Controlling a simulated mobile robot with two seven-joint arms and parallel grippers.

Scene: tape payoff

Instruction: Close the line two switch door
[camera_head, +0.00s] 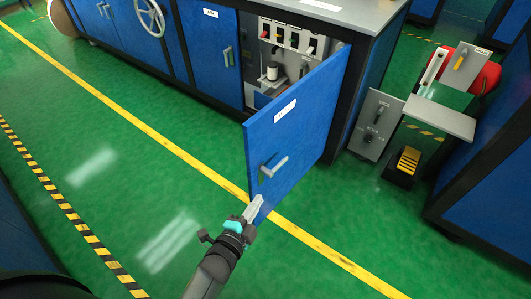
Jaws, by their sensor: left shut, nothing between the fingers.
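A blue cabinet door (301,122) with a small white label stands swung open from the machine's front. Its hinge side is on the right, and its free edge points toward me. A grey lever handle (273,167) sits low on its outer face. My left gripper (257,204) is shut and empty, at the door's lower free corner just below the handle. I cannot tell whether it touches the door. Behind the door, the open compartment (289,41) shows a row of switches and a white cylinder; its lower part is hidden by the door. My right gripper is not in view.
A closed blue door (208,42) with a handle is left of the opening, and a handwheel (149,17) is farther left. The green floor at left is clear.

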